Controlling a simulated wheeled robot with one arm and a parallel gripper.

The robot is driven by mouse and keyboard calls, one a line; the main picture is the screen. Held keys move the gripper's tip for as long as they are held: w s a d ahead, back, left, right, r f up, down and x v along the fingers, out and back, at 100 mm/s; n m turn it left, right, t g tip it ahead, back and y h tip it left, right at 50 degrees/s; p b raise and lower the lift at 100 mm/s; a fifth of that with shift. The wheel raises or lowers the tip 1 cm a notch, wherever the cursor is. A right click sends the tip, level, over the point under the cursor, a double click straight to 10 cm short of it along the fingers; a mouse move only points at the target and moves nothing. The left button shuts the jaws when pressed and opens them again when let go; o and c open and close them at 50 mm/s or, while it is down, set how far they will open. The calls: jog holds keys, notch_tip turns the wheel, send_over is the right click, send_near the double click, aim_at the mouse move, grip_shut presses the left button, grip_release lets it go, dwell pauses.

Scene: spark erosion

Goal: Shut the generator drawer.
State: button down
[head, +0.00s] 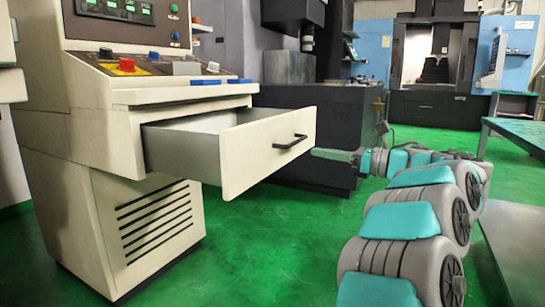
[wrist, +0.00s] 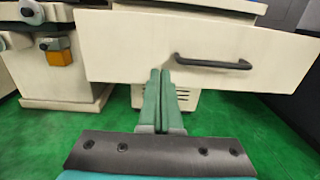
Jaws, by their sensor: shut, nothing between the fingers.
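The generator drawer (head: 262,155) is pulled out of the cream generator cabinet (head: 130,180) in the head view, its inside visible from above. Its cream front carries a dark bar handle (head: 290,142). My gripper (head: 335,155) is at the right of the drawer front, close to the handle, with its fingers shut and empty. In the wrist view the drawer front (wrist: 130,50) fills the upper middle, and the handle (wrist: 213,63) lies right of my fingertips (wrist: 160,75). The fingertips point at the front just left of the handle; I cannot tell if they touch it.
A control panel with a red button (head: 126,65) is above the drawer. A dark machine (head: 320,130) stands behind it. A green-topped table (head: 520,130) is at the right. Green floor is clear in front of the cabinet. An orange part (wrist: 60,55) shows at the left in the wrist view.

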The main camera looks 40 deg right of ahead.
aim_at(265, 151)
jog(key=x, duration=0.4)
jog(key=f+x, duration=0.1)
jog(key=x, duration=0.8)
jog(key=shift+s+a+f, duration=0.15)
jog(key=shift+a+f, duration=0.15)
jog(key=shift+f, duration=0.05)
